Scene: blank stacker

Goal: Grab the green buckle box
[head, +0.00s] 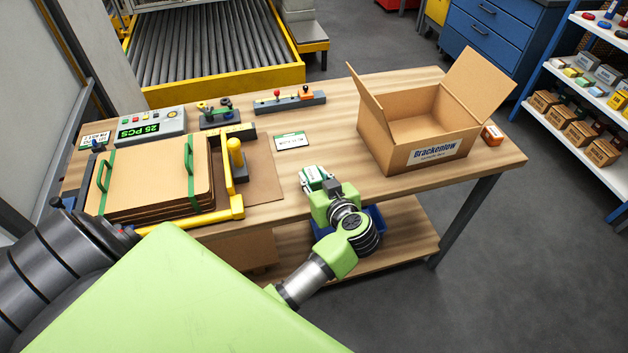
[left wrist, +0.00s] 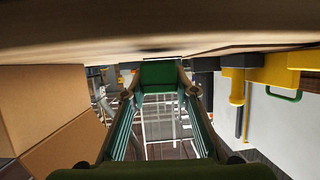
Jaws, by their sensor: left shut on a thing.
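The green buckle box (head: 311,174) is small, green and white, and shows at the front edge of the table just beyond my left gripper (head: 317,185). In the left wrist view my left gripper (left wrist: 161,88) has its two fingers on either side of the box's green face (left wrist: 160,74), shut on it. In the head view the wrist hides part of the fingers and the near side of the box. I cannot tell whether the box touches the tabletop. My right gripper is in neither view.
An open cardboard box (head: 420,140) marked "Brackenlow" stands right on the wooden table (head: 345,108). Left are stacked cardboard blanks (head: 145,185) in a yellow-framed stacker (head: 238,205) and a grey control box (head: 150,124). A white card (head: 291,141) lies mid-table. A blue bin (head: 378,222) sits below.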

